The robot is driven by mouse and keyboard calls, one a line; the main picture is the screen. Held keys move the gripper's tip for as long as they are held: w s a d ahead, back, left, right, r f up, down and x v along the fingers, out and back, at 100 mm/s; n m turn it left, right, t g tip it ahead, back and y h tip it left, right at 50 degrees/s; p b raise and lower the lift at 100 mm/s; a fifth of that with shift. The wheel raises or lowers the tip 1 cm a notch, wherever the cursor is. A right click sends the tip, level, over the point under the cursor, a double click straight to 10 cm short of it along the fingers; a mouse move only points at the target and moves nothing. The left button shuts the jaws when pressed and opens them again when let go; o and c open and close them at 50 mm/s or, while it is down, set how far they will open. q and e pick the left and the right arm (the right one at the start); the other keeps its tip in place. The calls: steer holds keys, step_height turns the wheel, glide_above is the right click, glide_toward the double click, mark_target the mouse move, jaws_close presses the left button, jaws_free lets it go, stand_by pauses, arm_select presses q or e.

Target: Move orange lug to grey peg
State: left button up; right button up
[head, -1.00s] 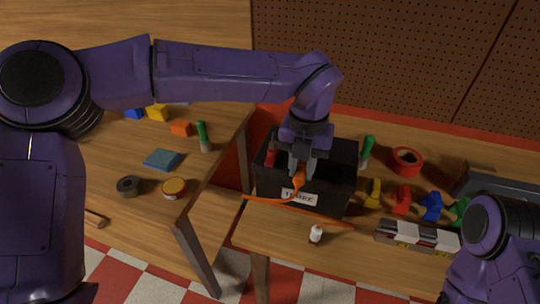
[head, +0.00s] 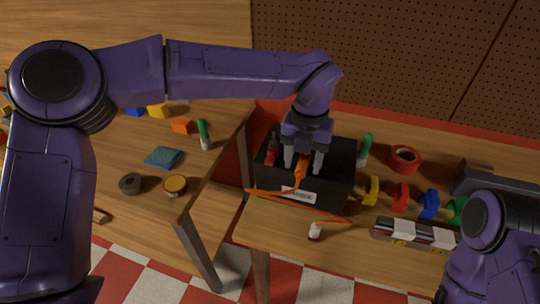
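The orange lug (head: 301,170) is upright at the black box (head: 338,189), on an orange cable. My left gripper (head: 303,166) is over the box, pointing down, with its two grey fingers apart on either side of the lug. A gap shows between each finger and the lug. I cannot make out the grey peg; the lug and the fingers may hide it. A red lug (head: 271,152) stands at the left of the box. My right arm is at the lower right, and its gripper is out of the picture.
The orange cable (head: 270,192) crosses the box front and trails over the bench. Yellow (head: 371,190), red (head: 401,197) and blue (head: 429,204) pieces and a red tape roll (head: 405,159) are to the right.

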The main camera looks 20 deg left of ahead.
arm_select(q)
steer(key=shift+r, duration=0.1)
step_height(320, 180, up, 10)
steer(key=b, duration=0.1)
steer(key=shift+r, duration=0.2)
